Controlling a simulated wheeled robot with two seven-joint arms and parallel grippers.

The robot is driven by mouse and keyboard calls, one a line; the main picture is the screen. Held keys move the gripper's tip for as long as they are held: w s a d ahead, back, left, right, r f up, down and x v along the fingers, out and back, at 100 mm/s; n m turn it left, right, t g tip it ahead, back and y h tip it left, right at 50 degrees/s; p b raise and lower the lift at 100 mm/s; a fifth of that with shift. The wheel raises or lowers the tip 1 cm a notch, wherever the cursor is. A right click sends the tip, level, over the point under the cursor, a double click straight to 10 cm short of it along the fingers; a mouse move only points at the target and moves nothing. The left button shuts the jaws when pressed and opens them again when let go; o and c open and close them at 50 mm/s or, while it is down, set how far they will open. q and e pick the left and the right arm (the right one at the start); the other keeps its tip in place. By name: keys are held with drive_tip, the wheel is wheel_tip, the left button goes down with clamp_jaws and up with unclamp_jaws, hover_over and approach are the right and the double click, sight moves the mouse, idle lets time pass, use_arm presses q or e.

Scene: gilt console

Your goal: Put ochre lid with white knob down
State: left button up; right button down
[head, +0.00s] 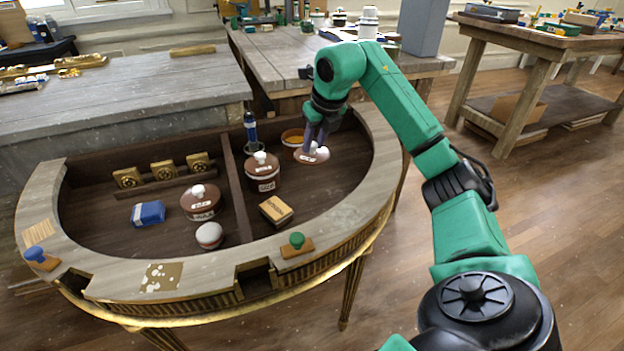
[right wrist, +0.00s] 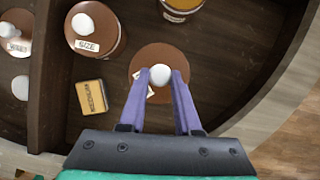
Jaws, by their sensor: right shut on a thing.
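The lid (head: 311,156) is a brown disc with a white knob and a small white label. In the right wrist view the lid (right wrist: 138,62) lies between and beyond my fingers. My right gripper (right wrist: 162,76) is shut on its white knob, with one purple finger on each side. In the head view the right gripper (head: 316,146) points down over the right compartment of the console. I cannot tell whether the lid touches the compartment floor. An open pot (head: 292,137) with ochre contents stands just behind and left of the lid. My left gripper is not in view.
A lidded brown jar (head: 262,174) stands left of the lid, with a blue-topped bottle (head: 251,132) behind it. A yellow box (head: 276,210) lies nearer the front. The divider (head: 237,185) and curved rim (head: 376,150) bound the compartment. Dark floor is free around the lid's front right.

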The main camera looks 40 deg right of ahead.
wheel_tip(320, 180, down, 10)
drive_tip(key=shift+w+r+b, duration=0.1)
drive_tip(key=shift+r+b, duration=0.15)
drive_tip(key=shift+b, duration=0.6)
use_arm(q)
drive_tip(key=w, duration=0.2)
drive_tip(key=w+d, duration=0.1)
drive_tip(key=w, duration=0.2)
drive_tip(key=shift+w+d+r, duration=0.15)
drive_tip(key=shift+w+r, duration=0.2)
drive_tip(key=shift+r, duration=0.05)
use_arm(e)
drive_tip(key=c, duration=0.6)
unclamp_jaws()
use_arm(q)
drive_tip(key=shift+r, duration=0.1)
use_arm(e)
drive_tip(key=shift+r, duration=0.15)
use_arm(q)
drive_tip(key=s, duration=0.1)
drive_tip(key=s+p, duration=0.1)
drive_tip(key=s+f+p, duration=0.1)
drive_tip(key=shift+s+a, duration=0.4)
use_arm(e)
drive_tip(key=v, duration=1.2)
drive_tip(key=shift+w, duration=0.1)
